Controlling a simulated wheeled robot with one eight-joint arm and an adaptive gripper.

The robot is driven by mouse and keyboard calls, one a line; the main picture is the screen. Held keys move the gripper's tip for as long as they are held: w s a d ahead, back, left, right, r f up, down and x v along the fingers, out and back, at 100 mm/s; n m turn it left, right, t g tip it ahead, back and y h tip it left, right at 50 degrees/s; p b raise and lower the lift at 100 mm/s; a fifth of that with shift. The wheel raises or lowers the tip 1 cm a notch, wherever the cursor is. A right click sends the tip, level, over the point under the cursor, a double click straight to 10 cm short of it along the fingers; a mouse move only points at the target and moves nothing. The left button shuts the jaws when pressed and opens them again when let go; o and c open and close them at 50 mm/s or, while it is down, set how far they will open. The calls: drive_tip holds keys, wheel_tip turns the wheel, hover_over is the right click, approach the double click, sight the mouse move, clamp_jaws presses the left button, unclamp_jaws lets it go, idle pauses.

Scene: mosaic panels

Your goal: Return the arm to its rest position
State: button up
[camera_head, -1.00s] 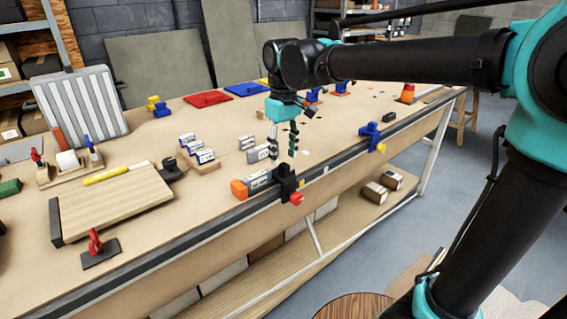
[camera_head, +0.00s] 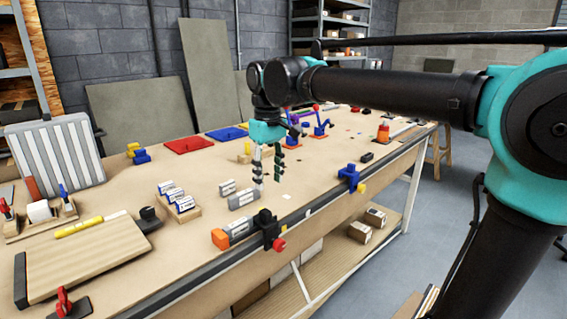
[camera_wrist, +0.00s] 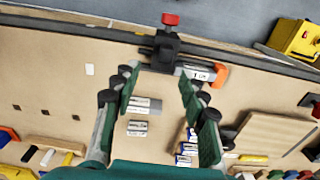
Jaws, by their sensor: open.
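My gripper (camera_head: 270,165) hangs fingers-down over the workbench (camera_head: 300,212), with my arm reaching out from the right. In the wrist view my gripper (camera_wrist: 160,88) is open, its two green-and-black fingers well apart and nothing held between them. Grey labelled blocks (camera_wrist: 143,105) lie on the bench below, seen between the fingers. Beyond the fingertips in that view is a black clamp (camera_wrist: 166,48) with a red knob on the bench edge.
An orange-ended grey tool (camera_head: 232,233) lies beside the black clamp (camera_head: 267,228). A blue clamp (camera_head: 350,179) sits farther along the edge. A wooden board (camera_head: 85,262), labelled blocks (camera_head: 180,202) and red (camera_head: 190,144) and blue (camera_head: 227,133) panels lie on the bench.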

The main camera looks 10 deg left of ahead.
drive_tip(key=w+d+f+m+t, duration=0.1)
drive_tip(key=w+d+f+m, duration=0.2)
drive_tip(key=d+f, duration=0.75)
drive_tip(key=s+d+f+m+t, duration=0.1)
drive_tip(key=s+d+f+m, duration=0.2)
drive_tip(key=d+f, duration=0.6)
drive_tip(key=s+d+f+m+t, duration=0.2)
drive_tip(key=s+d+f+m, duration=0.2)
drive_tip(key=s+d+f, duration=0.3)
drive_tip(key=d+f, duration=0.2)
drive_tip(key=d, duration=0.3)
drive_tip(key=shift+s+f, duration=0.15)
drive_tip(key=shift+f, duration=0.25)
